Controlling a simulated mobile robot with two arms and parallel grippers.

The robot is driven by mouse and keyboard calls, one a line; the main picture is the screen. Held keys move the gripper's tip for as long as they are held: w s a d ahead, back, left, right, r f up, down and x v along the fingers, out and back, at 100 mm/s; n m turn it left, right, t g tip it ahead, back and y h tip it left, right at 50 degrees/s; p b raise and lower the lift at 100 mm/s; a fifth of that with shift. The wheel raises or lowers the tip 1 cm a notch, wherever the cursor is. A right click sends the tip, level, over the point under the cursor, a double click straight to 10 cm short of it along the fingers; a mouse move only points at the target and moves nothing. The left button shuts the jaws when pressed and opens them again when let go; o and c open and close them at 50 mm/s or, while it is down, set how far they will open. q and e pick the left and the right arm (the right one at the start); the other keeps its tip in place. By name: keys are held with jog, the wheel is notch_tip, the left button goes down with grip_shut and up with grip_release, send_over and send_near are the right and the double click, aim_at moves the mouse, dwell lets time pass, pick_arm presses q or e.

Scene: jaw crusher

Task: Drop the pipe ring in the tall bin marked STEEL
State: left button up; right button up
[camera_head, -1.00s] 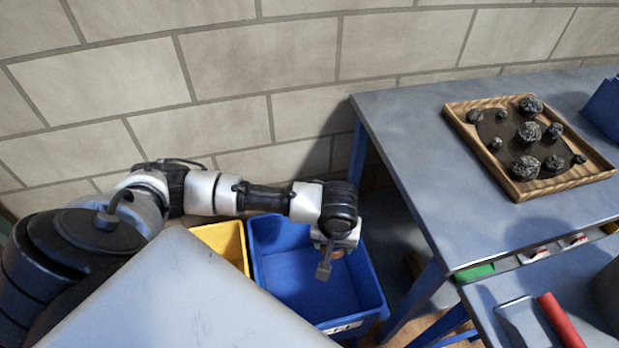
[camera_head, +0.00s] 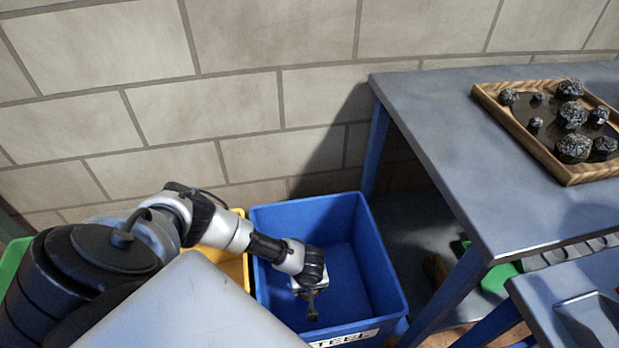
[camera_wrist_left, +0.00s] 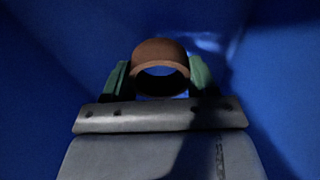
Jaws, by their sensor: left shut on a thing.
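The pipe ring (camera_wrist_left: 160,54) is a short copper-brown tube, seen in the left wrist view. My left gripper (camera_wrist_left: 160,80) is shut on it, with a green-padded finger at each side. The tall blue bin (camera_head: 355,240) has a white label on its front, of which the letters "TEEL" show in the head view. In that view my left gripper (camera_head: 312,300) points down inside the bin's opening, and the ring is hidden there. Blue walls surround the ring in the wrist view. My right gripper is not in view.
A yellow bin (camera_head: 232,268) stands left of the blue bin, partly behind my arm. A blue-grey table (camera_head: 430,130) stands to the right, with a wooden tray (camera_head: 557,167) of dark rocks. A green object (camera_head: 500,277) lies under the table. A brick wall is behind.

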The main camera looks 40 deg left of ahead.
pick_arm(q)
notch_tip(320, 180, down, 2)
jog(key=shift+w+b, duration=0.1)
jog(key=shift+b, duration=0.2)
jog(key=shift+f+b, duration=0.3)
jog(key=shift+f, duration=0.25)
notch_tip(320, 180, down, 3)
jog(key=shift+r+b, duration=0.1)
jog(key=shift+b, duration=0.6)
jog(key=shift+r, duration=0.1)
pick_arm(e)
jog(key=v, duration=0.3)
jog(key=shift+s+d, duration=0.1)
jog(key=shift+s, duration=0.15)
pick_arm(q)
jog(key=o, duration=0.6)
jog(key=shift+f, duration=0.2)
jog(key=o, duration=0.4)
jog(key=shift+o, duration=0.2)
jog(key=shift+r, duration=0.1)
